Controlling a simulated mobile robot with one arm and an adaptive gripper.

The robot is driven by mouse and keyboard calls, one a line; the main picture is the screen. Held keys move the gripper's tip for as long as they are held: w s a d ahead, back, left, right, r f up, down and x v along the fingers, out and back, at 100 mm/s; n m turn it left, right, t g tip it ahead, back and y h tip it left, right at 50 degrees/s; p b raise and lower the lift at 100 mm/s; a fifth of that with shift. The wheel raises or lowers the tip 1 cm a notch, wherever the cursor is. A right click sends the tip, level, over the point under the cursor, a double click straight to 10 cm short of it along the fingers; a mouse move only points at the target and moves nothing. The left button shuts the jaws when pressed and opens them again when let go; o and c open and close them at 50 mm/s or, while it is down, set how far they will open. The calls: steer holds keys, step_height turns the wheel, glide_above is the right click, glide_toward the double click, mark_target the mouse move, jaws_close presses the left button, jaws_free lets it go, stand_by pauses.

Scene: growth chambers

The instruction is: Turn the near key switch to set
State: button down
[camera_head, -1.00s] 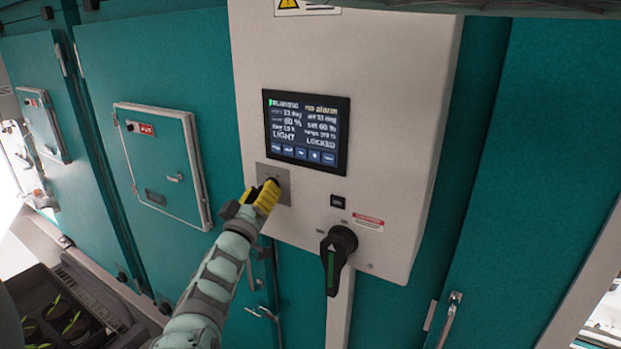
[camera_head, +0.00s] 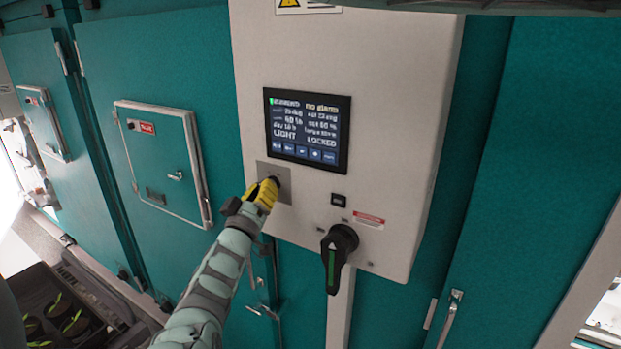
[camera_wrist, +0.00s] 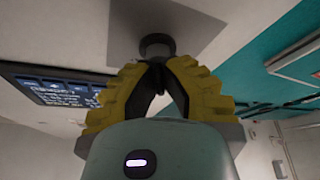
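The key switch (camera_wrist: 157,43) shows in the wrist view as a dark round collar on a grey metal plate (camera_wrist: 190,25). In the head view the same plate (camera_head: 268,170) sits below the screen, and my gripper hides most of the switch. My gripper (camera_head: 270,186) has yellow ribbed fingers, reaching up to the plate. In the wrist view its fingertips (camera_wrist: 157,65) come together right at the switch and appear shut on its key. The key itself is hidden between them, so its angle cannot be read. The screen (camera_head: 306,130) shows "LOCKED".
A black rotary handle (camera_head: 337,252) points down at the lower right of the pale cabinet (camera_head: 390,100). A small dark square fitting (camera_head: 338,199) sits above it. Teal doors with a latched hatch (camera_head: 160,165) stand left. A plant tray (camera_head: 60,310) is at the lower left.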

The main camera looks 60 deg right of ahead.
steer(key=shift+m, duration=0.3)
steer(key=m+g+b, duration=0.1)
steer(key=m+g, duration=0.1)
steer(key=m, duration=0.1)
steer(key=m+g+h+b, duration=0.1)
steer(key=m+g, duration=0.1)
steer(key=m, duration=0.2)
steer(key=shift+f+m, duration=0.15)
steer(key=shift+m, duration=0.15)
steer(key=m+g+b, duration=0.2)
steer(key=m, duration=0.3)
steer(key=shift+g, duration=0.4)
steer(key=shift+m+g+b, duration=0.8)
steer(key=shift+m+g, duration=0.1)
steer(key=shift+m, duration=1.1)
steer(key=c, duration=1.1)
jaws_free()
steer(key=shift+s, duration=0.1)
steer(key=shift+c, duration=0.2)
